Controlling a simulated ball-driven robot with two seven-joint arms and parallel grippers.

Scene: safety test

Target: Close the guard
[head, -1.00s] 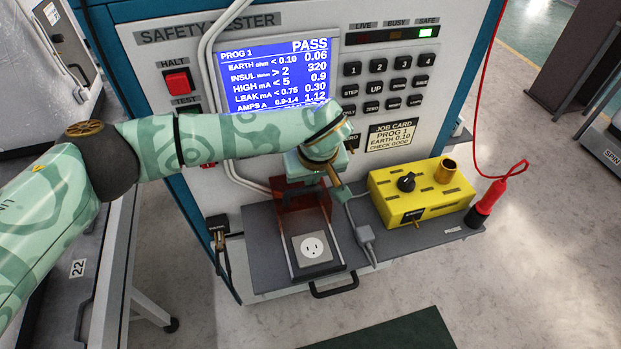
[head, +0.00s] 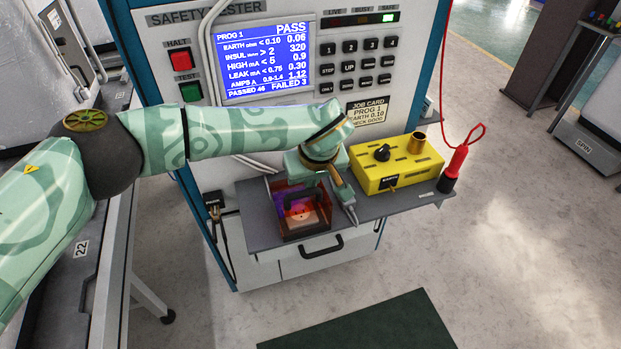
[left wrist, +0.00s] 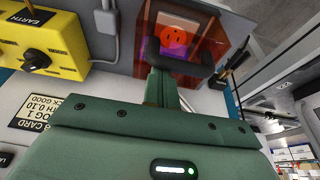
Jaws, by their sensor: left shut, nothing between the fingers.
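The guard (head: 322,212) is a see-through red cover on the grey shelf (head: 262,229) of the safety tester. My left gripper (left wrist: 163,92) is shut and empty, right at the handle; contact is hard to judge. In the head view its fingertips are mostly hidden below the wrist. My right gripper is not in view.
A yellow box (head: 397,172) with a knob stands right of the guard. A red probe (head: 455,162) with a cable is at the shelf's right end. A grey connector (head: 343,193) lies close beside the guard. The screen (head: 262,60) reads PASS.

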